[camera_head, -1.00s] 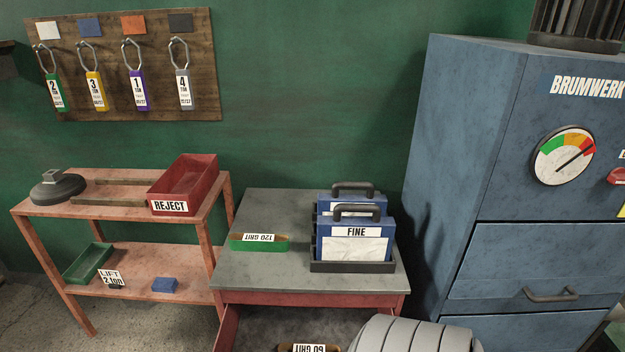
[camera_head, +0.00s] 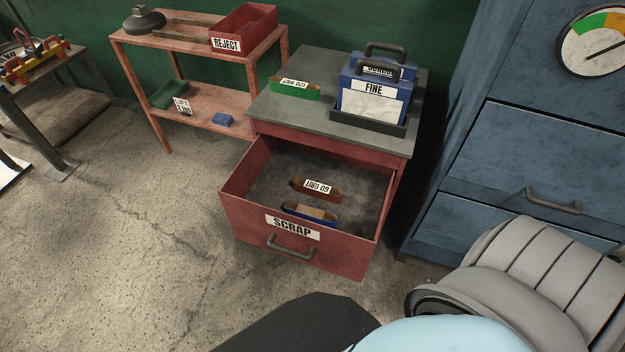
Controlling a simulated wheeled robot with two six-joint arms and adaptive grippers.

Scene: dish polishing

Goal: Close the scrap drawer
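The scrap drawer (camera_head: 335,257) is red, labelled SCRAP, and stands pulled out from under a grey-topped cabinet (camera_head: 300,113). Its grey handle (camera_head: 291,248) is on the front panel. Inside lie a brown 60 GRIT belt (camera_head: 317,190) and a blue-edged belt (camera_head: 309,214). Parts of my own body fill the lower right. Neither gripper is in view.
A blue cabinet (camera_head: 470,180) with handles stands close on the right. Blue FINE boxes (camera_head: 372,101) and a green 120 GRIT belt (camera_head: 295,89) sit on top. A red shelf (camera_head: 200,96) stands behind left. The floor (camera_head: 150,250) left of the drawer is clear.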

